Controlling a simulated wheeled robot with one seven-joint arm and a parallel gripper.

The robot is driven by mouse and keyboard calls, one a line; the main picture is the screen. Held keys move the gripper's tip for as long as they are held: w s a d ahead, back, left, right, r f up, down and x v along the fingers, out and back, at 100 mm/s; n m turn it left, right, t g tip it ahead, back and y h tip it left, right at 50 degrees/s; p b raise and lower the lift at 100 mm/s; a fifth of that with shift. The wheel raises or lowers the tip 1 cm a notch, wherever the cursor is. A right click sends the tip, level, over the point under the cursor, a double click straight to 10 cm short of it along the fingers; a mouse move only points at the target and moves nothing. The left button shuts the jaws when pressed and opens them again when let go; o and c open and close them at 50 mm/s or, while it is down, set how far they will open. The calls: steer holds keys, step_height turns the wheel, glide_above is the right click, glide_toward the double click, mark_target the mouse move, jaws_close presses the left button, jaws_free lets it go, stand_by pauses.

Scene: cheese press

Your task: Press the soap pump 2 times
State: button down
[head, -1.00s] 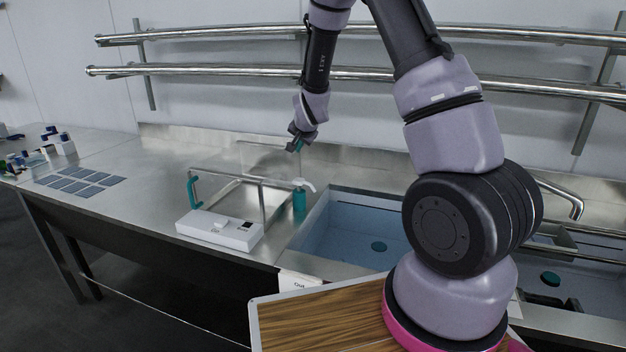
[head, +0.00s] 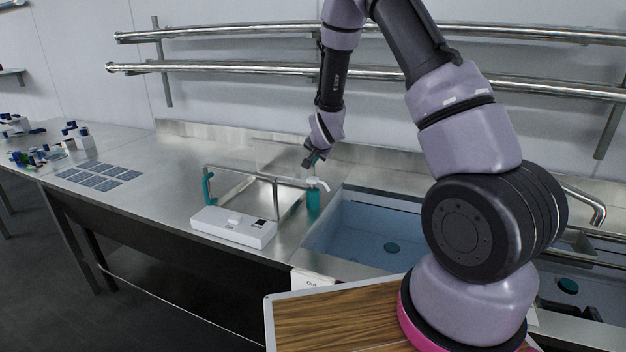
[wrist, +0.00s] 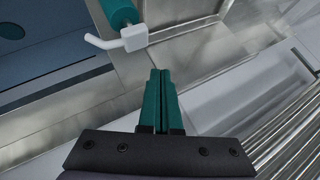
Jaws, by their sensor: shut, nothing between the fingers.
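The soap pump is a teal bottle (head: 313,201) with a white pump head (head: 317,184), standing upright on the steel counter beside the sink. In the wrist view the white pump head (wrist: 122,40) and part of the teal bottle (wrist: 118,12) show at the top. My gripper (head: 315,163) is just above and behind the pump head in the head view. In the wrist view its teal fingers (wrist: 158,75) are closed together and empty, pointing toward the pump head with a small gap in the picture. Whether they touch it is not clear.
A white device with a switch (head: 233,226) and a teal-handled metal frame (head: 208,187) stand left of the pump. The blue sink basin (head: 365,228) is to the right. Steel rails (head: 240,70) run along the wall behind. Dark tiles (head: 98,176) lie far left.

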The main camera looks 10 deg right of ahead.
mark_target(312, 177)
steer(key=shift+f, duration=1.65)
steer(key=shift+f, duration=0.15)
stand_by(0.7)
steer(key=shift+f, duration=0.25)
steer(key=shift+f, duration=0.85)
stand_by(0.8)
steer(key=shift+r, duration=1.25)
steer(key=shift+r, duration=2.55)
